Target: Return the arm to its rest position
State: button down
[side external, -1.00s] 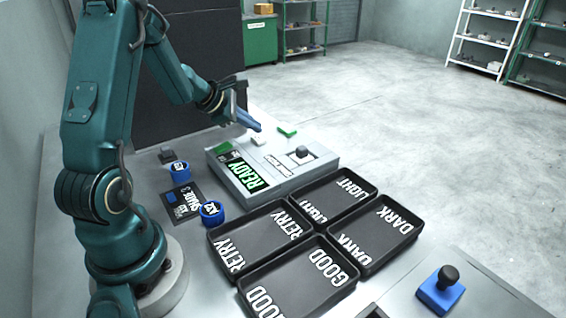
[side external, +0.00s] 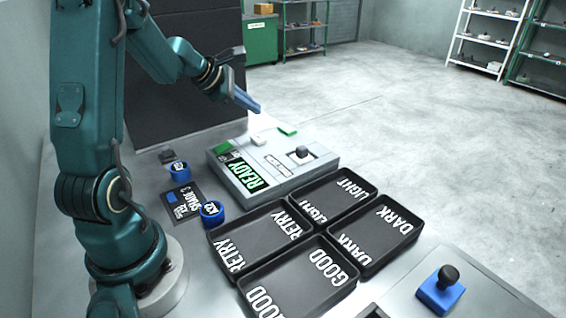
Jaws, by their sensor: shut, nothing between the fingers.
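My gripper (side external: 246,102) is shut and empty. It hangs in the air at the upper middle of the side external view, above the back of the grey machine. My teal arm stands at the left and is bent, with its forearm reaching right and down to the gripper. The grey machine (side external: 300,176) has a READY display (side external: 247,174), a small lever knob and white and green parts on its top. The gripper appears apart from it.
Black trays marked RETRY (side external: 262,236), GOOD (side external: 300,279), LIGHT (side external: 340,192) and DARK (side external: 378,232) stand in front of the machine. Two blue round pieces (side external: 212,211) and a SHADE 3 card (side external: 183,201) lie to its left. A blue base with a black knob (side external: 440,290) stands at lower right.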

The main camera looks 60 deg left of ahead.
jog(key=shift+d, duration=0.1)
dwell(0.3)
jog(key=w+d+r+m+t+h, duration=0.1)
jog(key=d+r+m, duration=0.25)
jog(key=d, duration=0.25)
jog(key=w+d+r+m+h, duration=0.1)
jog(key=w+d+r+m, duration=0.15)
jog(key=d+r, duration=0.35)
jog(key=s+d+r+m+g+h, duration=0.1)
jog(key=s+d+m+h, duration=0.1)
jog(key=s+d+m, duration=0.4)
jog(key=s+d+r+m+h, duration=0.1)
jog(key=s+d+m, duration=0.1)
jog(key=d+m, duration=0.45)
jog(key=s+d+f+m+g, duration=0.2)
jog(key=s+d+m, duration=0.25)
jog(key=s, duration=0.25)
jog(key=s+a+f+m+g+y, duration=0.1)
jog(key=s+a+f+m+y, duration=0.3)
jog(key=s+f+m, duration=0.1)
jog(key=shift+s+f+g, duration=0.3)
jog(key=shift+s+f, duration=0.05)
jog(key=shift+s, duration=0.3)
